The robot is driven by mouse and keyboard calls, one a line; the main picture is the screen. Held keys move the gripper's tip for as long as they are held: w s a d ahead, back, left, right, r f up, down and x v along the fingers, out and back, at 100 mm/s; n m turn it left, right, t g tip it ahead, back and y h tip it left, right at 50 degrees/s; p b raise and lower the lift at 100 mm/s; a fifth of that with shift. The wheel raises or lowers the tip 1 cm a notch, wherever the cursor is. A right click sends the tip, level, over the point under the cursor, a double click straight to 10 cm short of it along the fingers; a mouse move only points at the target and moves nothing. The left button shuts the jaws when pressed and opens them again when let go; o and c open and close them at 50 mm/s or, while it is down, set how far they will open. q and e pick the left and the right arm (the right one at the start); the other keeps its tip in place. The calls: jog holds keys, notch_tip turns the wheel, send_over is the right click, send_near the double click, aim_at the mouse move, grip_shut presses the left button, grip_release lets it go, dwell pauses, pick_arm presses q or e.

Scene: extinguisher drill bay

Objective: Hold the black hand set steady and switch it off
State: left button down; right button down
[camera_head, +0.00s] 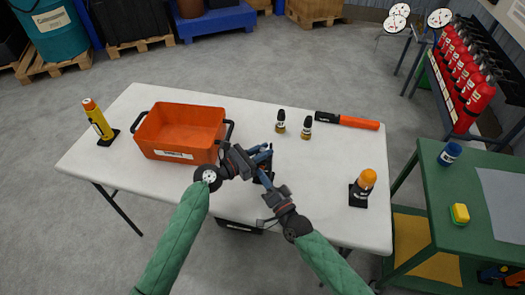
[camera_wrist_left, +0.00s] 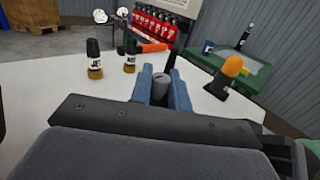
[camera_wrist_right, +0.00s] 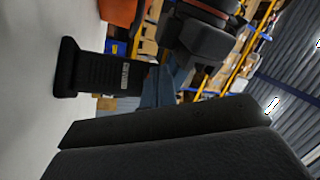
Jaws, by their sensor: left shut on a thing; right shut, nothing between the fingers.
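The black hand set stands upright on the white table (camera_head: 330,210), mostly hidden by my grippers in the head view. Its body and wider foot show sideways in the right wrist view (camera_wrist_right: 100,74). My left gripper (camera_head: 264,152) is shut on the hand set near its top; in the left wrist view its round knob and antenna (camera_wrist_left: 174,48) stand between and beyond the blue fingers (camera_wrist_left: 162,92). My right gripper (camera_head: 262,168) is shut and empty, its fingertips (camera_wrist_right: 152,88) close to the top of the hand set. I cannot tell whether they touch it.
An orange crate (camera_head: 180,131) stands left of the grippers, a yellow lamp (camera_head: 97,119) beyond it. An amber beacon (camera_head: 363,187) stands right. The front right tabletop is clear.

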jog(key=shift+s, duration=0.4)
jog(key=shift+a, duration=0.1)
jog(key=s+a, duration=0.1)
jog(key=s, duration=0.5)
dwell(0.4)
jog(key=shift+a, duration=0.1)
pick_arm(q)
jog(key=c, duration=1.3)
grip_release()
jog(key=shift+o, duration=0.2)
jog(key=v, duration=1.2)
jog(key=shift+f, duration=0.1)
